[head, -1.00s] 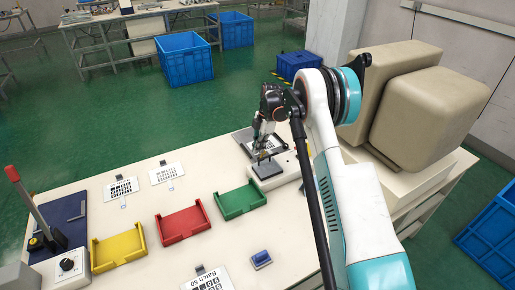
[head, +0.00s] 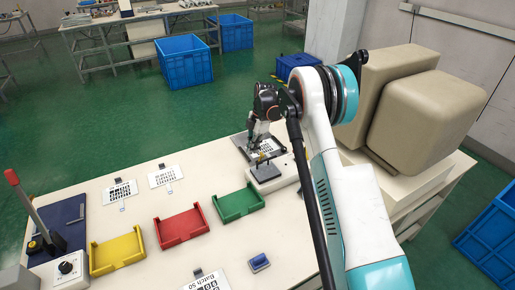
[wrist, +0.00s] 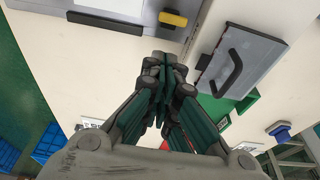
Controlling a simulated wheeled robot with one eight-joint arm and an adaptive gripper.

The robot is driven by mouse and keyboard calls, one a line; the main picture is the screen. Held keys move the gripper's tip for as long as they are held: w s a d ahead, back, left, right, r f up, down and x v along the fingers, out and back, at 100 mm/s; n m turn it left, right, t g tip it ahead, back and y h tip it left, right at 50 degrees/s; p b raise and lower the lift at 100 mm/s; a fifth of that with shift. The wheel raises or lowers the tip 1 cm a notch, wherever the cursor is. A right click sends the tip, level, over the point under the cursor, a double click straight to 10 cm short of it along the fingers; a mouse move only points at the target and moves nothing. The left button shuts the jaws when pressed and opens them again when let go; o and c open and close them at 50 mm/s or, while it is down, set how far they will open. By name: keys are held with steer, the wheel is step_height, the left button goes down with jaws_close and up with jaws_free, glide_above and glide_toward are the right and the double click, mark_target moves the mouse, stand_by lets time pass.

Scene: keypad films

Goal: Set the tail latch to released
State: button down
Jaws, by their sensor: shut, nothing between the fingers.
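A light fixture with a dark grey plate (head: 268,172) stands at the far right of the bench. A small yellow piece (head: 262,158) shows at its far edge, and it also shows in the wrist view (wrist: 173,19). I cannot tell whether this is the tail latch or how it is set. My gripper (head: 252,143) is shut and empty, just beyond the fixture's far edge, above a film frame (head: 240,140). In the wrist view its closed fingertips (wrist: 163,62) lie below the yellow piece in the picture. The dark plate there has a black handle (wrist: 227,72).
A blue block (head: 259,262) sits at the front. A red-tipped lever (head: 28,205) stands at left. Beige housings (head: 425,120) stand right of my arm.

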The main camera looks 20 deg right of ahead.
mark_target(262, 153)
steer(key=d+r+p, duration=0.3)
steer(key=d+r, duration=0.1)
steer(key=r, duration=0.4)
steer(key=shift+w+d+r, duration=0.2)
steer(key=shift+w, duration=0.2)
